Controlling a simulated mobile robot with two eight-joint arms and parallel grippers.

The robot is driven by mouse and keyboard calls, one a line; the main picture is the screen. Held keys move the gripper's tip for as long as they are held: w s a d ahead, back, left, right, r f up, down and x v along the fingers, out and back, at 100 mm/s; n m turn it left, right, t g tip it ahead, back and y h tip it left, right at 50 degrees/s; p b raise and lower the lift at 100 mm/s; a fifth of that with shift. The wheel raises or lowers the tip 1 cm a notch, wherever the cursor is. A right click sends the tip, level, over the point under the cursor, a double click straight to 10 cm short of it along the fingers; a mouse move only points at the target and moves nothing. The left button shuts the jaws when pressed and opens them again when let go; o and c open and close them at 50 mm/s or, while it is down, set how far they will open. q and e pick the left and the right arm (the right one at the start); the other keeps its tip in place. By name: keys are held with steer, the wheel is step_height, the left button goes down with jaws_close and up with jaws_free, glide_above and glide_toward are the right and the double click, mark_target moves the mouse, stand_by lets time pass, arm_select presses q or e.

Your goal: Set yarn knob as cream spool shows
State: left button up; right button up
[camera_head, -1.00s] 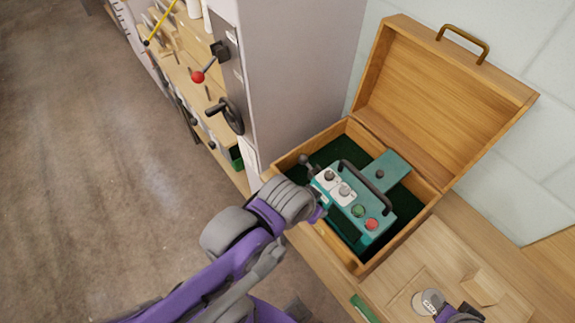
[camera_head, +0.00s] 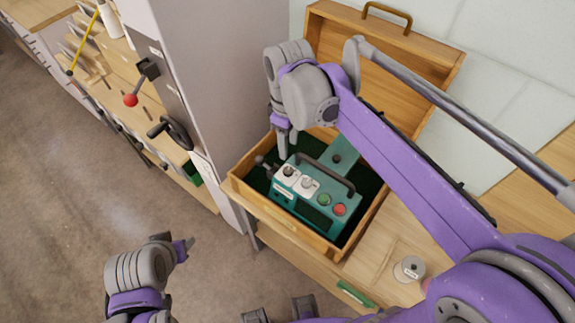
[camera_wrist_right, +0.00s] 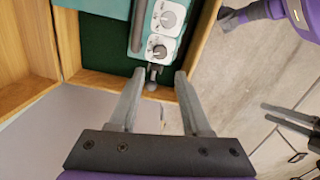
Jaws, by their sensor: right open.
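A teal control box (camera_head: 313,200) sits in an open wooden chest. Two grey knobs on white plates, the left one (camera_head: 288,170) and the right one (camera_head: 307,182), are on its top; their labels are too small to read. They also show in the right wrist view (camera_wrist_right: 159,51). My left gripper (camera_head: 183,249) is low at left, away from the box.
The box also has a green button (camera_head: 324,199), a red button (camera_head: 340,209) and a dark handle bar. The chest's raised lid (camera_head: 380,50) stands behind. A grey cabinet (camera_head: 215,80) with a red-balled lever and a handwheel rises at left.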

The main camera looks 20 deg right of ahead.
mark_target(288, 170)
step_height(288, 170, down, 10)
steer(key=shift+f+b, duration=0.25)
steer(key=shift+b, duration=0.1)
jaws_close()
stand_by(0.3)
